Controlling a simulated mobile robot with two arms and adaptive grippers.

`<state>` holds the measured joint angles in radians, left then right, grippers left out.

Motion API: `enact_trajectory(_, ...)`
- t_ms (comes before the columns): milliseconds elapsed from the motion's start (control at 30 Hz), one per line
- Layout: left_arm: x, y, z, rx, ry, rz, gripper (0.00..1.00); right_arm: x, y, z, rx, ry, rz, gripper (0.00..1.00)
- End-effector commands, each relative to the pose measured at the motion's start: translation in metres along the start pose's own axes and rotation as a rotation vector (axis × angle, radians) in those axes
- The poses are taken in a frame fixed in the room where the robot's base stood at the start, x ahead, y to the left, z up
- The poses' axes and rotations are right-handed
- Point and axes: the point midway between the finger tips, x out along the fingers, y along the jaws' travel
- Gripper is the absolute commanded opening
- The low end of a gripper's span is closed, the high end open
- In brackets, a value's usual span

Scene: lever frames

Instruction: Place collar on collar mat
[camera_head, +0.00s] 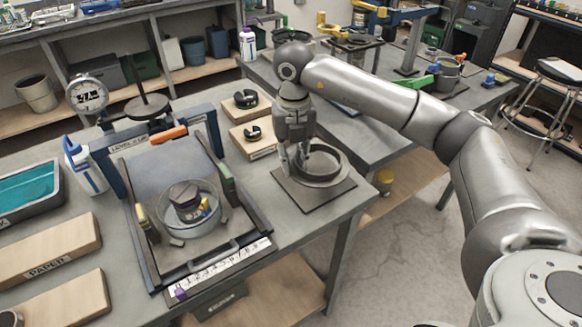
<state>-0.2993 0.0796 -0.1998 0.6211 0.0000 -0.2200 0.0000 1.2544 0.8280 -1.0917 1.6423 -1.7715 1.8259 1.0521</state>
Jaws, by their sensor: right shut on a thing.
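The collar (337,170) is a grey metal ring at the right end of the workbench. It is on or just above the dark square collar mat (333,201); I cannot tell whether it touches it. My right gripper (305,165) points down at the ring's left side and is shut on its wall. The gripper hides part of the ring's left side. My left gripper is not in view.
A lever frame (107,165) with a glass bowl (168,222) stands left of the mat. Wooden blocks with dark clips (252,134) lie behind it. The bench's front right edge is close to the mat. A second table (390,120) stands behind.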

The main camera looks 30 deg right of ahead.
Motion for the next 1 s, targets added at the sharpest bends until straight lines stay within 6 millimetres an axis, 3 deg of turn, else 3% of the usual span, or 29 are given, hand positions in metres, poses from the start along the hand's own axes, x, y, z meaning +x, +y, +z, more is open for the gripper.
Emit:
enact_trajectory(300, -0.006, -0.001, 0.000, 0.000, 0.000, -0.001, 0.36, 0.027, 0.003, 0.021, 0.001, 0.002, -0.001, 0.00)
enact_trajectory(500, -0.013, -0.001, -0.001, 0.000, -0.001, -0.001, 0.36, 0.051, 0.003, 0.019, 0.000, 0.000, 0.000, 0.00)
enact_trajectory(900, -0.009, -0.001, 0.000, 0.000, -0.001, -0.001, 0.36, 0.058, 0.003, 0.020, 0.000, -0.001, 0.001, 0.00)
enact_trajectory(933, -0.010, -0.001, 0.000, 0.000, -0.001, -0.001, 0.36, 0.057, 0.003, 0.020, 0.000, -0.001, 0.001, 0.24)
enact_trajectory(1000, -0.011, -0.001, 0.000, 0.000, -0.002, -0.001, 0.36, 0.057, 0.003, 0.019, 0.000, -0.001, 0.001, 0.33)
